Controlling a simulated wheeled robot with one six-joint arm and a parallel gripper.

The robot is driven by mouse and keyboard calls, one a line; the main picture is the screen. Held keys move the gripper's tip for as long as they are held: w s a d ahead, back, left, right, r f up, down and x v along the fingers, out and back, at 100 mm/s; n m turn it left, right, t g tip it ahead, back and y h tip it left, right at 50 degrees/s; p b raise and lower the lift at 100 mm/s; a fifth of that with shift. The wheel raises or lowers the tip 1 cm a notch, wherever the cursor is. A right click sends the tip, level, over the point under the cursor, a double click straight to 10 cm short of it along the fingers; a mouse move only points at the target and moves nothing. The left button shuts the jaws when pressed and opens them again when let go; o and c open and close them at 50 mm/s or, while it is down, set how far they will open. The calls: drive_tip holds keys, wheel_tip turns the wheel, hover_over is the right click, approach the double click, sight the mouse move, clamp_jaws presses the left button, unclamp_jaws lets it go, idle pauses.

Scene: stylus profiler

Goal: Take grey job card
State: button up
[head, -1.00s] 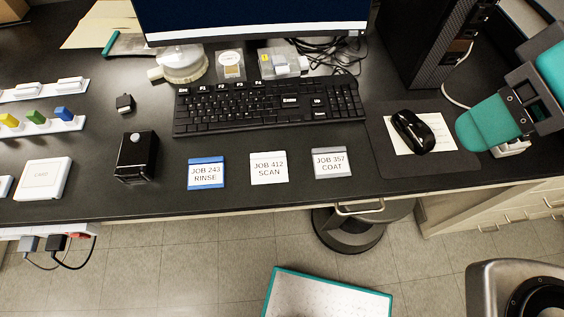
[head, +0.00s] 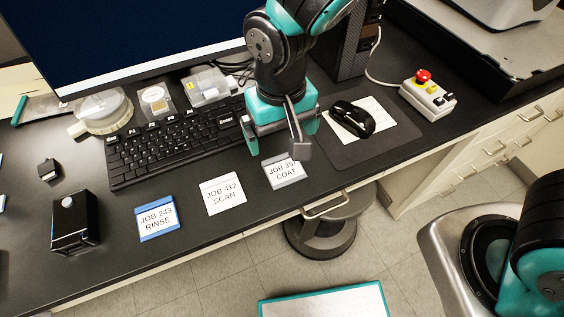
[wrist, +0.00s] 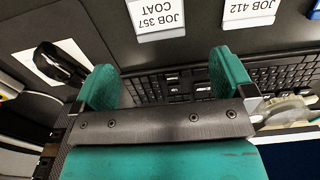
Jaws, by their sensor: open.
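The grey job card (head: 285,172), printed JOB 357 COAT, lies flat on the black desk near its front edge. My gripper (head: 274,150) is open above the card's far edge, and one finger hides part of the print in the head view. In the wrist view the grey card (wrist: 157,18) is at the top, beyond the open fingers (wrist: 165,85), with nothing between them. The white card (head: 223,195), JOB 412 SCAN, and the blue card (head: 157,218), JOB 243 RINSE, lie to its left.
The keyboard (head: 165,150) lies behind the cards, close to my gripper. A mouse (head: 352,118) on a dark pad is to the right, with a red-button control box (head: 428,95) beyond. A black box (head: 75,222) stands at left. A stool (head: 318,235) is below the desk edge.

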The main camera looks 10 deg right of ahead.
hover_over(281, 165)
drive_tip(key=f, duration=0.4)
drive_tip(key=shift+s+f, duration=0.15)
drive_tip(key=shift+s, duration=0.1)
drive_tip(key=shift+w+f+p, duration=0.15)
drive_tip(key=shift+f+p, duration=0.35)
drive_tip(key=shift+f, duration=0.8)
drive_tip(key=shift+w+f+p, duration=0.1)
drive_tip(key=shift+f+p, duration=0.4)
drive_tip(key=shift+f, duration=0.8)
drive_tip(key=c, duration=0.8)
